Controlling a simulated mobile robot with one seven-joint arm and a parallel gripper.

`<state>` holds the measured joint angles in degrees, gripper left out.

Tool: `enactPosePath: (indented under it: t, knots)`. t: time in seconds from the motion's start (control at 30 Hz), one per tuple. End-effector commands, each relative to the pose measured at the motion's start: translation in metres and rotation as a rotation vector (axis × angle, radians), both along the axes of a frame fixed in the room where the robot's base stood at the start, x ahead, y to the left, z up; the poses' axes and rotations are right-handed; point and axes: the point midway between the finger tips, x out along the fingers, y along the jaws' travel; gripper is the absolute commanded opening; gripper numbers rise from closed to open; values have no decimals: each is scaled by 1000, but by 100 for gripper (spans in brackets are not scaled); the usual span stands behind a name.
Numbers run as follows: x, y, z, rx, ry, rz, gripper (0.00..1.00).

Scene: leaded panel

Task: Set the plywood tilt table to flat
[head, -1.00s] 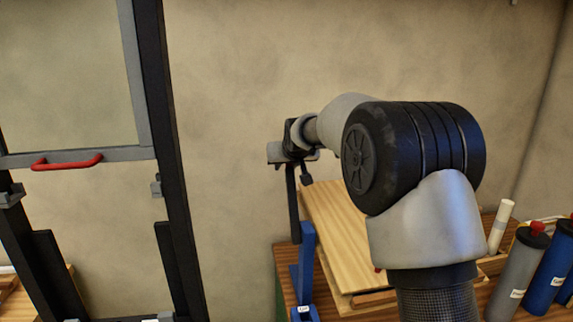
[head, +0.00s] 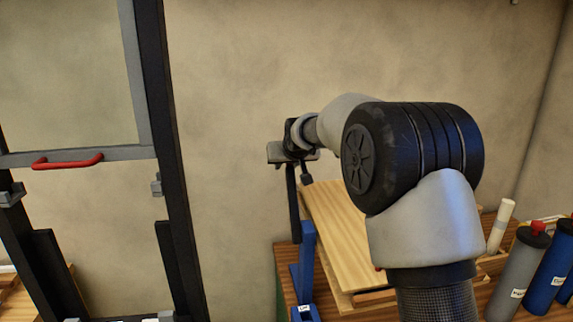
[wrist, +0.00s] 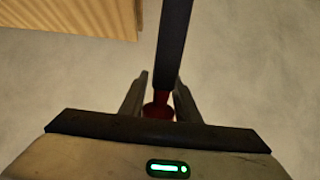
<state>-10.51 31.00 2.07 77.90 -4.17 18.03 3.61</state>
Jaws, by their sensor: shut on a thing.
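The plywood tilt table (head: 345,240) stands on the bench behind my arm in the head view. Its board looks sloped, with its far end high and a lower wooden base under its near end. My arm hides its right part. A dark lever (head: 293,205) rises beside it from a blue bracket (head: 307,262). In the wrist view the dark lever (wrist: 173,45) ends in a red knob (wrist: 158,109) between my fingers. My gripper (wrist: 160,92) is shut on this knob; it also shows at the lever's top in the head view (head: 293,158). The board's edge (wrist: 70,18) is at upper left.
A dark upright frame with a glazed panel and red handle (head: 67,161) stands at the left. Grey (head: 520,265) and blue (head: 553,275) bottles and a pale roll (head: 500,225) stand at the right of the bench. A plain wall lies behind.

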Motion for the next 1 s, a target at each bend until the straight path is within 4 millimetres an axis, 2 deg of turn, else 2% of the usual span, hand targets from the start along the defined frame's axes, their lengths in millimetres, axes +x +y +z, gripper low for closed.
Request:
enactPosePath:
  t: [0.03, 0.57, 0.6, 0.67, 1.0]
  knots:
    - [-5, -1, -20, -8, 38, -1, 0]
    - [-5, -1, -20, -8, 38, -1, 0]
    - [-5, -1, -21, -9, 39, -1, 36]
    - [-5, -1, -19, -8, 36, -1, 46]
    - [-5, -1, -11, -5, 25, 0, 47]
